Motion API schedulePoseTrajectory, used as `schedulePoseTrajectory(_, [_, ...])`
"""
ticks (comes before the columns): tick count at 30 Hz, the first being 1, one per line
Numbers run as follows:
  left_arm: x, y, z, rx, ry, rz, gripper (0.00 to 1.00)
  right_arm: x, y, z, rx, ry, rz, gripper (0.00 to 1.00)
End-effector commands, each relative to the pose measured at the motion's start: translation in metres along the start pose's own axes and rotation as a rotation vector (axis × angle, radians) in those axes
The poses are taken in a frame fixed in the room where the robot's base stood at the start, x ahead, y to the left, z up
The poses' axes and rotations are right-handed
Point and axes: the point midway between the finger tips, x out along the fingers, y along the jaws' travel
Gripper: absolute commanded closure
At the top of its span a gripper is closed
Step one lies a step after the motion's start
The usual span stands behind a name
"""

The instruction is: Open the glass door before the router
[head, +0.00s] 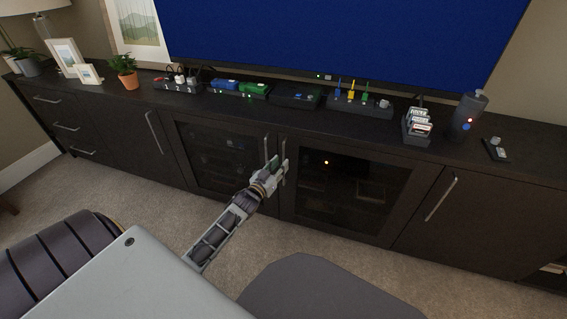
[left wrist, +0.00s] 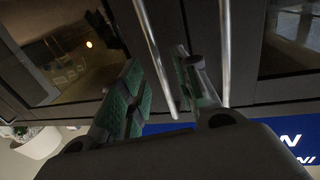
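Two glass doors sit side by side in the dark cabinet: the left glass door (head: 222,160) and the right glass door (head: 352,190). Each has an upright bar handle near the middle seam. Behind the right door a small orange light (head: 326,162) glows on a dim device, perhaps the router; its outline is unclear. My left gripper (head: 275,168) is at the handles. In the left wrist view, its green-padded fingers (left wrist: 163,92) are apart, with the right door's handle (left wrist: 155,55) between them. The other handle (left wrist: 225,50) is outside the fingers. My right gripper is not in view.
The cabinet top (head: 310,112) carries a potted plant (head: 124,72), power strips, boxes, a card rack (head: 417,126) and a dark cylinder (head: 467,115). A big blue screen (head: 340,40) stands behind. Carpet (head: 260,240) lies clear before the doors; a grey rounded shape (head: 320,290) is at the bottom.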

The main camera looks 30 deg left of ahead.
Motion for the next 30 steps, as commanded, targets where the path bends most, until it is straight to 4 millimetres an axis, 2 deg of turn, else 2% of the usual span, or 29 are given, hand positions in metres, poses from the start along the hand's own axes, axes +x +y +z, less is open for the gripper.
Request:
schedulePoseTrajectory(5, [0.015,0.0,0.001,0.001,0.001,0.0,0.69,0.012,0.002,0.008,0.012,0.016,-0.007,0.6])
schedulePoseTrajectory(12, [0.031,0.0,0.001,-0.001,0.0,0.0,0.69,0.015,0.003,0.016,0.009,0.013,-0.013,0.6])
schedulePoseTrajectory(27, [0.037,0.0,0.0,0.0,0.0,0.0,0.69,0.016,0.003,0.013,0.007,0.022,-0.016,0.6])
schedulePoseTrajectory(30, [0.037,0.0,0.0,0.0,0.0,0.0,0.8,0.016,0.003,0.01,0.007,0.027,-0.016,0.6])
